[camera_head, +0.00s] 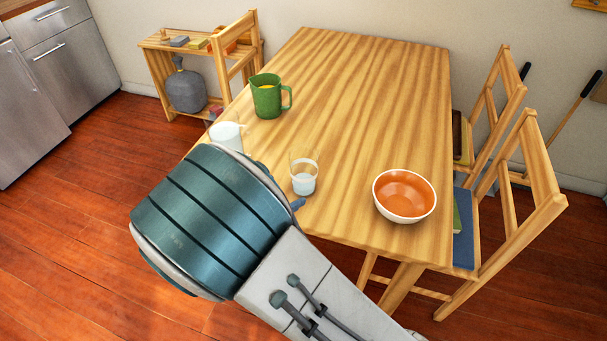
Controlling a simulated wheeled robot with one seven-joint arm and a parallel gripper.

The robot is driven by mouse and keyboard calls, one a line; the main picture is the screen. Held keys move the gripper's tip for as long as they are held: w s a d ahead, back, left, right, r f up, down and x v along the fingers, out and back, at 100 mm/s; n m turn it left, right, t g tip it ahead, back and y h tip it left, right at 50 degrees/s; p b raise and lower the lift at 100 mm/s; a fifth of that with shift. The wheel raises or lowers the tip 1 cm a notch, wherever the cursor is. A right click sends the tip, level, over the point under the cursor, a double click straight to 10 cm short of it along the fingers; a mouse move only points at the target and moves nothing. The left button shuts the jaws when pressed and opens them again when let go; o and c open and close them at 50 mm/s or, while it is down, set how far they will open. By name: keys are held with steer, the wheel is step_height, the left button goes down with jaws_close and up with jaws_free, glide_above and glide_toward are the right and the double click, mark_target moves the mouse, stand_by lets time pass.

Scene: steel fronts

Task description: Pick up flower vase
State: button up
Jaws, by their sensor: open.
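A grey, round-bodied vessel with a narrow neck (186,89) stands upright on the lower level of the small wooden shelf at the back left. It is the most vase-like thing in view, and no flowers show in it. My arm's teal and white links fill the lower middle of the view, in front of the table's near left edge. My gripper's fingers do not show, so I cannot tell where they are relative to the vessel.
The wooden table (370,100) holds a green pitcher (266,98), a glass (303,175), an orange bowl (404,195) and a white vessel (226,134) partly behind my arm. Wooden chairs (545,185) stand at right. The floor (60,240) at left is clear.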

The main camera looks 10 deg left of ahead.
mark_target(304, 180)
steer(key=x, duration=0.9)
steer(key=shift+w+f, duration=0.1)
steer(key=shift+w, duration=0.1)
steer(key=shift+c, duration=0.3)
steer(key=c, duration=1.2)
steer(key=shift+r, duration=0.25)
